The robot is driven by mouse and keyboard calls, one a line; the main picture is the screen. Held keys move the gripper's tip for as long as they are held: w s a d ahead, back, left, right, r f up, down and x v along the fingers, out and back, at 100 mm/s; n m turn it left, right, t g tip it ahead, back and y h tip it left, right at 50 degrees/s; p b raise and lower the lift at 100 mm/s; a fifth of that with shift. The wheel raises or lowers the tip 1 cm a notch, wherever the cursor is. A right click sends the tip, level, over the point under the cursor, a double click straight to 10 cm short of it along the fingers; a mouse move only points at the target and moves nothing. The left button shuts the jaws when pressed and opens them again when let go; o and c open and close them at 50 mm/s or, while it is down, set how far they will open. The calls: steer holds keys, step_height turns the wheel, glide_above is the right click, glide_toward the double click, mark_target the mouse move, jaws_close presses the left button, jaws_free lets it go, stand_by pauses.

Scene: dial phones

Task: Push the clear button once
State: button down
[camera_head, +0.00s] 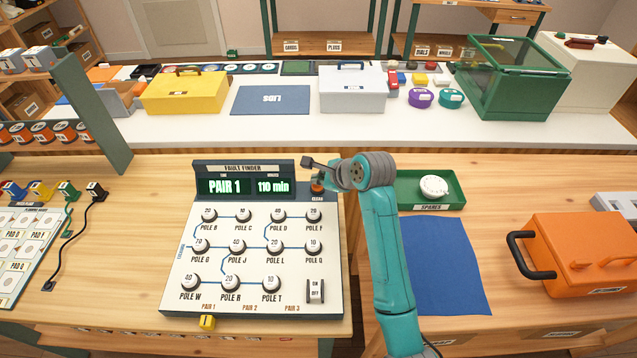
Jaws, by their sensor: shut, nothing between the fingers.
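The fault finder panel (255,305) stands on the wooden table, with numbered pole knobs and a display (245,187) reading "PAIR 1" and "110 min". The orange clear button (317,188) is at its upper right corner, above the label "CLEAR". My gripper (320,178) is shut and empty, small in the view, and just over the clear button. The gripper and wrist partly cover the button's top. I cannot tell whether the fingertips touch it.
An on/off switch (316,291) is at the panel's lower right. A green spares tray (405,205) with a white dial, a blue mat (445,265) and an orange toolbox (585,255) lie to the right. A black cable (70,240) lies left.

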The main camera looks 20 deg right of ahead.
steer(key=shift+f, duration=0.25)
stand_by(0.4)
steer(key=shift+r, duration=0.7)
steer(key=shift+r, duration=0.15)
steer(key=shift+r, duration=2.85)
